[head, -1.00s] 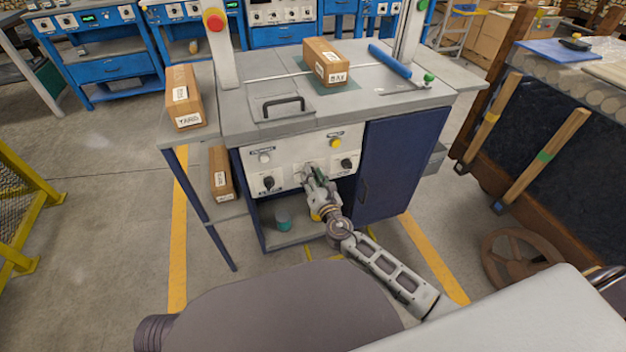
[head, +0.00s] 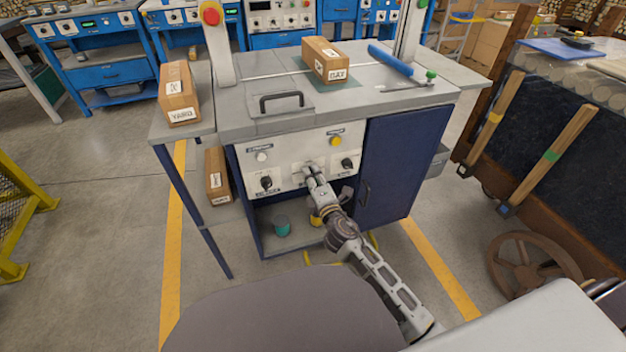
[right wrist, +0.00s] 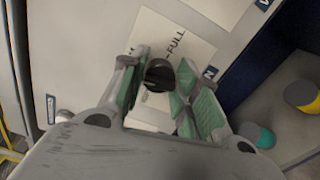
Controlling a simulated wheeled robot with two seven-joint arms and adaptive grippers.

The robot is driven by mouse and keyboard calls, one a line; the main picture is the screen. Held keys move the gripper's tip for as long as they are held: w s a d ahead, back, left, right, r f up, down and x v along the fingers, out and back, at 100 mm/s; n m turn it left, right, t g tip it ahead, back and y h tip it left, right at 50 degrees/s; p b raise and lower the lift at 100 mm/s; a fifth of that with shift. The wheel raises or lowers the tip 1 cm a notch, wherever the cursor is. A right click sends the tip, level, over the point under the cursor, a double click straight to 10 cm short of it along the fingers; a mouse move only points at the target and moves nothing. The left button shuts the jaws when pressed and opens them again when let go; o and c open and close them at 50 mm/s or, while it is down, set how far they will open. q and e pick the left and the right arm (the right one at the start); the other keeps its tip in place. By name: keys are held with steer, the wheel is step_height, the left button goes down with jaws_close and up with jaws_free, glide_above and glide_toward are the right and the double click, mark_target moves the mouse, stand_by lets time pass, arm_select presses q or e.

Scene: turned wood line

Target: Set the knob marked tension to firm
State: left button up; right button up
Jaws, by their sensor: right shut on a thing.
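The machine's white front panel (head: 292,158) carries a left black knob (head: 266,182), a right black knob (head: 347,164) and a middle knob that my right gripper hides in the head view. My right gripper (head: 310,178) is at the middle of the panel. In the right wrist view, its green-padded fingers (right wrist: 158,85) are shut on this black knob (right wrist: 158,73), one on each side. A label beside it seems to read "FULL"; the rest is covered. The knob markings are too small to read in the head view, so I cannot tell which says tension. My left gripper is out of view.
A white button (head: 261,157) and a yellow button (head: 335,141) sit above the knobs. A blue door (head: 400,165) is right of the panel. A teal can (head: 282,227) and a yellow can (head: 317,219) stand on the shelf below. Boxed wood (head: 326,60) lies on the top.

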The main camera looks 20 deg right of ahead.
steer(key=shift+f+m, duration=0.1)
steer(key=shift+m, duration=0.8)
steer(key=o, duration=1)
steer(key=shift+s, duration=0.2)
steer(key=s, duration=1.1)
steer(key=shift+s+d, duration=0.25)
steer(key=shift+s, duration=0.05)
stand_by(0.4)
